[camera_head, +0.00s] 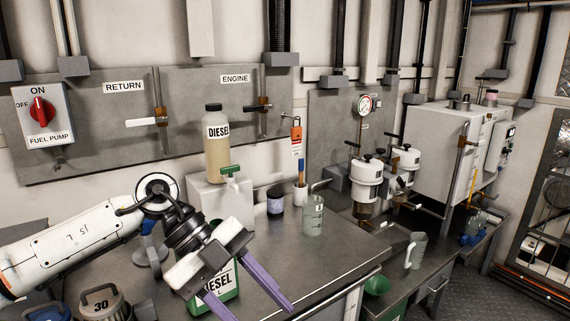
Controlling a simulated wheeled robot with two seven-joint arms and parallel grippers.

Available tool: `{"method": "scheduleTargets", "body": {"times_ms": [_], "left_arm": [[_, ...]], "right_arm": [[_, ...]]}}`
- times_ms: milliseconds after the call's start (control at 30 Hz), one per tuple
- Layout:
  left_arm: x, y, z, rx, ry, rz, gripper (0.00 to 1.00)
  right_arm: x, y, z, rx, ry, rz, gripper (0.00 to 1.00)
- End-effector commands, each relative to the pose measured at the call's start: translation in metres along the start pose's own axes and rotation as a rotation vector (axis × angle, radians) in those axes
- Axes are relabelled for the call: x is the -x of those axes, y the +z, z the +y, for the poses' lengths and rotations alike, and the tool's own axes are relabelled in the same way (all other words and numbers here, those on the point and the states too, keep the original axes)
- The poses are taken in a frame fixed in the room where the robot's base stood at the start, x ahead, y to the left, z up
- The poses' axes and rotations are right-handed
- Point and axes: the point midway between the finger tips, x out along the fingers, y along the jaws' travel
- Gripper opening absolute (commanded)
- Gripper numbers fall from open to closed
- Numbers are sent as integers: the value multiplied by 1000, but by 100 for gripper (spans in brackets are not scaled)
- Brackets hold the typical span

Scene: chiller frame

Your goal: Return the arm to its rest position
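My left gripper (262,308) reaches in from the left, above the front of the grey metal bench (330,262). Its two purple fingers are spread apart and point down to the lower right, with nothing seen between them. A green DIESEL can (222,285) stands behind and below the fingers, partly hidden by the gripper. I cannot tell whether the fingers touch it. My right gripper is not in view.
A DIESEL bottle (216,150) stands on a white box (222,197). A clear measuring jug (313,216) and a dark jar (275,200) stand nearby. Weights (103,303) sit front left.

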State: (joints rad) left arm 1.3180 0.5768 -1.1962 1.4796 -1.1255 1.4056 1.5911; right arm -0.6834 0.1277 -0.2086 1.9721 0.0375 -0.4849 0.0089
Motion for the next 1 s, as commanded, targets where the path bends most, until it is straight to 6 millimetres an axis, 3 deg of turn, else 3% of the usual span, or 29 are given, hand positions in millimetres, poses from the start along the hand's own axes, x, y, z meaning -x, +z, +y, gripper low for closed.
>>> {"method": "scheduleTargets", "body": {"times_ms": [33, 133, 200, 300, 400, 533, 667, 800, 900, 1000], "left_arm": [[-28, -20, -4, -38, -58, 129, 47], [-58, -59, -22, -93, -228, 350, 47], [-66, -81, -34, -99, -368, 481, 47], [-67, -97, -51, -62, -590, 626, 47], [-59, -94, -64, 29, -822, 714, 47], [-47, -58, -68, 222, -1112, 734, 47], [-48, 4, -48, 483, -1346, 650, 47], [-72, 81, 9, 816, -1494, 460, 47], [-99, 125, 66, 1042, -1518, 299, 47], [-131, 154, 130, 1245, -1485, 143, 47]], "right_arm": [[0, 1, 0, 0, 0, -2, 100], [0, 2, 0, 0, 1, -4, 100], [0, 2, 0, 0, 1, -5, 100], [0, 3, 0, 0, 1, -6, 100], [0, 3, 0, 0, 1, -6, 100], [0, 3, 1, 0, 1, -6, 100], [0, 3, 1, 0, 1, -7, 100], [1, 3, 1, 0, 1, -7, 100], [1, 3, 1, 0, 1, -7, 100], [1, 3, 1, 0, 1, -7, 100]]}}
